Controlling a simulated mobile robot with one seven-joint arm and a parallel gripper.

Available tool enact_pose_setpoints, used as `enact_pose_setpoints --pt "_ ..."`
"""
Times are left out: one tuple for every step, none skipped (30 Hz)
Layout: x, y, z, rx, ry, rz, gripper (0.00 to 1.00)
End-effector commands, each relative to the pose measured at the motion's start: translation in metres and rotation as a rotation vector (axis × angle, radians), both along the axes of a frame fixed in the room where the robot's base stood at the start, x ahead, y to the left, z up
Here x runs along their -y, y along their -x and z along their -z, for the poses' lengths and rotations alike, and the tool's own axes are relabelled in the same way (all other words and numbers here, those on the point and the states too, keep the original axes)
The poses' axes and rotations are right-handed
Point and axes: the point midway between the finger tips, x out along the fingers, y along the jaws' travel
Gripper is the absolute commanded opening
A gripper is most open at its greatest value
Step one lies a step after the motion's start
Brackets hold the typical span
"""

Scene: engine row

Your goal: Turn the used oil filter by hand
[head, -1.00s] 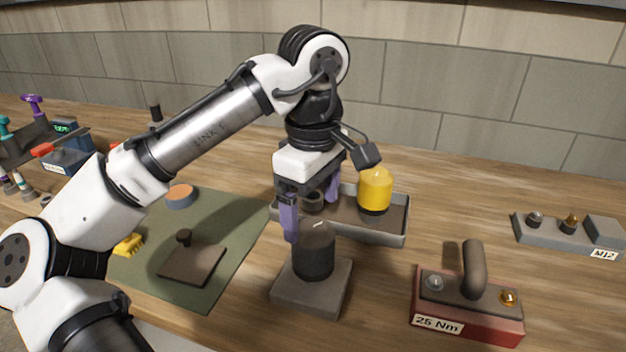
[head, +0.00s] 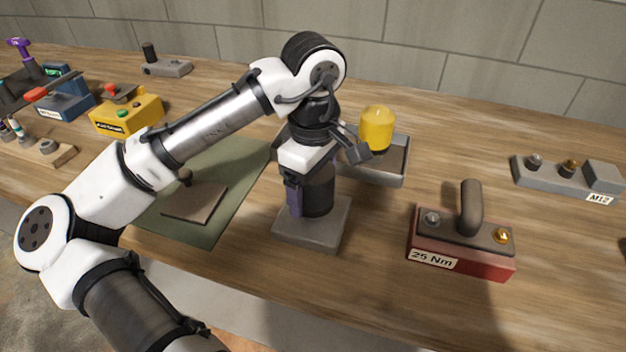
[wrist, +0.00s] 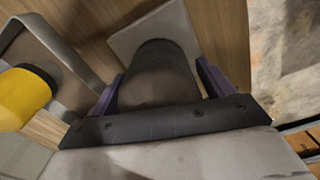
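The used oil filter (head: 319,190) is a dark upright cylinder on a square grey block (head: 312,232) on the bench. My gripper (head: 312,205) is lowered over it from above, pointing down. In the wrist view my gripper (wrist: 160,70) has one purple finger on each side of the filter (wrist: 158,72). The fingers lie very close to the filter's sides. I cannot tell whether both touch it. In the head view the right finger is hidden behind the filter.
A yellow filter (head: 376,128) stands in a grey tray (head: 397,165) just behind and right of my gripper. A red 25 Nm block with a handle (head: 462,245) is to the right. A green mat (head: 205,225) lies left. Bare bench shows in front.

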Motion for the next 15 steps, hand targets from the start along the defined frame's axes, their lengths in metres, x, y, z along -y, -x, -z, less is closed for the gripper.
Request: enact_pose_setpoints --pt "0.0001 -0.0001 -0.0002 0.000 0.000 0.000 0.73" --pt "0.0001 -0.0001 -0.0002 0.000 0.000 0.000 0.69" --pt "0.0001 -0.0001 -0.0003 0.000 0.000 0.000 0.64" --pt "0.0001 -0.0001 -0.0003 0.000 0.000 0.000 0.60" --pt "0.0001 -0.0001 -0.0003 0.000 0.000 0.000 0.56" --pt "0.0001 -0.0001 -0.0003 0.000 0.000 0.000 0.51" --pt "0.0001 -0.0001 -0.0003 0.000 0.000 0.000 0.47" --pt "0.0001 -0.0001 -0.0003 0.000 0.000 0.000 0.43" --pt "0.0001 -0.0001 -0.0004 0.000 0.000 0.000 0.38" --pt "0.0001 -0.0001 -0.0004 0.000 0.000 0.000 0.34" --pt "0.0001 -0.0001 -0.0004 0.000 0.000 0.000 0.31" --pt "0.0001 -0.0001 -0.0006 0.000 0.000 -0.002 0.31" --pt "0.0001 -0.0001 -0.0011 0.000 0.000 -0.008 0.31" --pt "0.0000 0.0000 -0.0019 0.000 0.000 -0.020 0.31" --pt "0.0000 0.0000 -0.0030 0.000 0.000 -0.049 0.31"
